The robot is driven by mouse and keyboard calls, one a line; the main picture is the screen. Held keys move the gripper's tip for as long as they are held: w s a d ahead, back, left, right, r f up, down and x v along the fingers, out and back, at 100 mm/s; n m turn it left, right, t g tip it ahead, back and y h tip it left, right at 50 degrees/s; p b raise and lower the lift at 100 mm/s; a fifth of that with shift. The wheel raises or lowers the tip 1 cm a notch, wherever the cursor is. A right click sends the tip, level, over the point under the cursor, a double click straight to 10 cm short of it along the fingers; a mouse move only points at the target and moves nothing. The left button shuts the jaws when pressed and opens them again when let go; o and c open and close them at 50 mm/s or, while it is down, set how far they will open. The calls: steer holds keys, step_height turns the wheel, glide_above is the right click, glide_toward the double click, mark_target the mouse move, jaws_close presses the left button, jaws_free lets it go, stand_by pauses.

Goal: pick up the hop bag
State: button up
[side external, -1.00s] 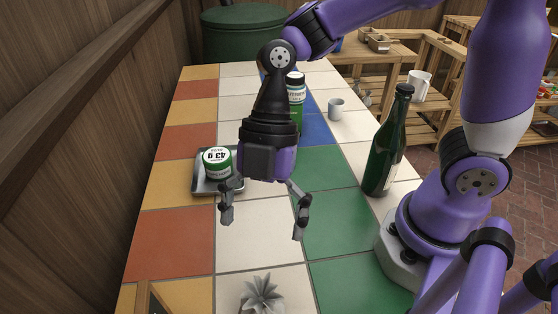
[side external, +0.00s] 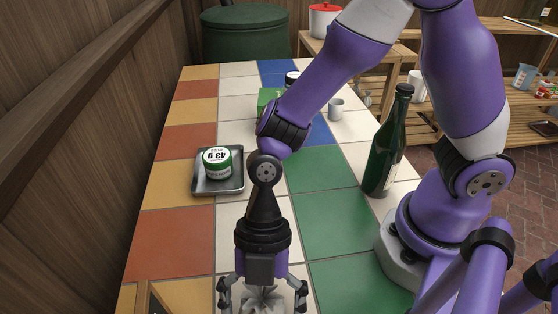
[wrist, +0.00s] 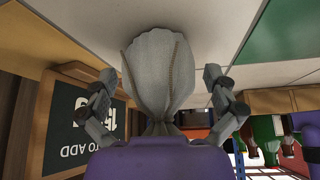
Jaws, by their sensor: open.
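The hop bag (side external: 263,299) is a pale grey cloth pouch with a gathered, frilled top, standing at the near edge of the side view. In the wrist view the bag (wrist: 160,75) fills the middle, its tied neck towards my gripper. My gripper (side external: 262,296) points down over it and is open. In the wrist view its fingers (wrist: 165,108) stand on either side of the bag, with gaps visible between them and the cloth. The bag's lower part is cut off in the side view.
A chalkboard sign (wrist: 85,125) stands close beside the bag; its edge (side external: 152,302) shows at lower left. A metal tray (side external: 218,184) with a green-labelled tub (side external: 217,165) lies farther back. A green bottle (side external: 386,145) stands at right. Tiles between are clear.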

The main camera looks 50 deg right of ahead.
steer(key=c, duration=0.9)
